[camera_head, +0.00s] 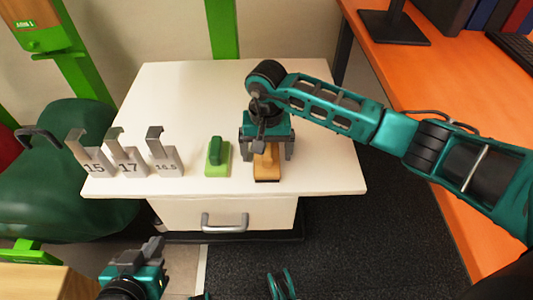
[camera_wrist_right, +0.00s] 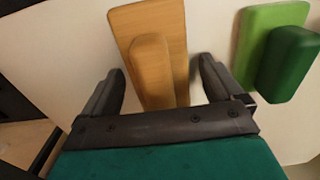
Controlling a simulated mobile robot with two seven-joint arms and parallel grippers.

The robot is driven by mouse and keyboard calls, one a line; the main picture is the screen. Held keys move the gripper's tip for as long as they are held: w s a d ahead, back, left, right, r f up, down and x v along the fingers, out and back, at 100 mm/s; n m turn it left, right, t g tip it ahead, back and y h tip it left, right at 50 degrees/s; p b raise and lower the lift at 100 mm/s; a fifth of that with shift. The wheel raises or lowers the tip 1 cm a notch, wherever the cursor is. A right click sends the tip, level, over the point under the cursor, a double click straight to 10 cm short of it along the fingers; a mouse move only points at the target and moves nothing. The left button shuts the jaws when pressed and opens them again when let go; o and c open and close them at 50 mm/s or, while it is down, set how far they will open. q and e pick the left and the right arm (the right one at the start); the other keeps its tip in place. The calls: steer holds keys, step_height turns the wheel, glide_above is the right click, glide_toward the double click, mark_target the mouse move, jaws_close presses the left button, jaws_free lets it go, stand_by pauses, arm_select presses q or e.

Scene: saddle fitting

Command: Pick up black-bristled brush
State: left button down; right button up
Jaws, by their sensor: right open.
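The black-bristled brush (camera_head: 267,166) has a tan wooden body and handle, with a thin dark edge low at its front. It lies on the white cabinet top, right of the green brush. My right gripper (camera_head: 267,152) is above it, pointing down, with one finger on each side of the handle. In the right wrist view the tan brush (camera_wrist_right: 152,62) shows between the two spread fingers, with gaps on both sides. My left gripper (camera_head: 140,256) is low at the left, in front of the cabinet and away from the brush; its jaw gap is unclear.
A green brush (camera_head: 217,158) lies just left of the tan one; it also shows in the right wrist view (camera_wrist_right: 287,62). Metal gauges marked 15 (camera_head: 92,160), 17 (camera_head: 128,160) and 16.5 (camera_head: 165,160) stand further left. An orange desk (camera_head: 395,75) is at the right.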

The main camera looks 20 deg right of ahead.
arm_select(q)
steer(key=shift+a+f, duration=0.2)
arm_select(e)
steer(key=shift+r, duration=0.1)
steer(key=c, duration=1.2)
steer(key=shift+o, duration=0.2)
